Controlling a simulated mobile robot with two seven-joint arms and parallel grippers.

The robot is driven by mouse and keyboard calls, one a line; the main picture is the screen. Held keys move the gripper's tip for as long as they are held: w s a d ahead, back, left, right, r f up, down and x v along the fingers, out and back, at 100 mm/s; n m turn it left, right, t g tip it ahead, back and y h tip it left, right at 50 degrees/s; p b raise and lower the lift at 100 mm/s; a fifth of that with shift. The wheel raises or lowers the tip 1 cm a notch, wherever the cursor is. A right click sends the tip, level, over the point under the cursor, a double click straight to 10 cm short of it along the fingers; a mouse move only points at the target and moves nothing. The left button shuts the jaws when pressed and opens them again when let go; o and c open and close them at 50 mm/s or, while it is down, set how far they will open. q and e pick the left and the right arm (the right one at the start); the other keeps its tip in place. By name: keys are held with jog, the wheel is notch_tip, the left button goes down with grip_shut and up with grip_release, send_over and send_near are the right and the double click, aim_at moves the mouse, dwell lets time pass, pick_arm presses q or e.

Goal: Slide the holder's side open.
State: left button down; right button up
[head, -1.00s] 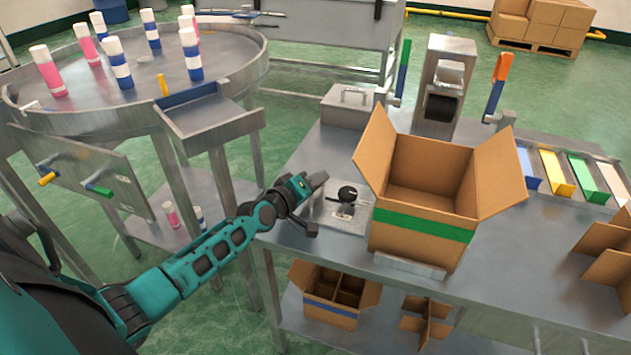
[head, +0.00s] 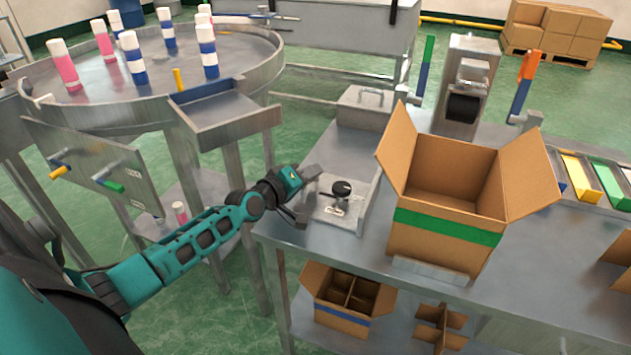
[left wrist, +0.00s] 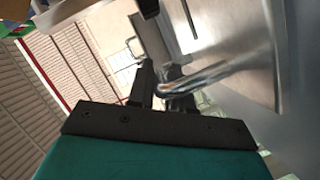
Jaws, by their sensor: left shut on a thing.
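The holder's sliding side (head: 367,205) is a grey metal wall on a flat plate with a black knob (head: 341,188), on the bench left of the box. A narrow gap shows between this wall and the box. My left gripper (head: 307,195) is at the plate's left end. In the left wrist view, a bent shiny metal handle (left wrist: 207,79) runs in at the dark fingers, and the gripper is shut on it. The exact contact is partly hidden. An open cardboard box (head: 447,230) with a green band stands upright in the holder. My right gripper is out of view.
A lidded metal box (head: 362,100) and a dispenser (head: 468,85) stand behind. Coloured trays (head: 585,180) lie at the right. A divided carton (head: 345,300) is on the lower shelf.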

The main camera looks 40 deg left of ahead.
pick_arm(q)
jog(key=shift+a+f, duration=0.1)
jog(key=c, duration=1.1)
grip_release()
jog(key=shift+s, duration=0.1)
jog(key=shift+c, duration=0.2)
jog(key=shift+s+r, duration=0.2)
jog(key=shift+s, duration=0.3)
jog(key=p+v, duration=0.2)
jog(key=v, duration=0.9)
jog(key=shift+s+a+r, duration=0.1)
jog(key=shift+s, duration=0.3)
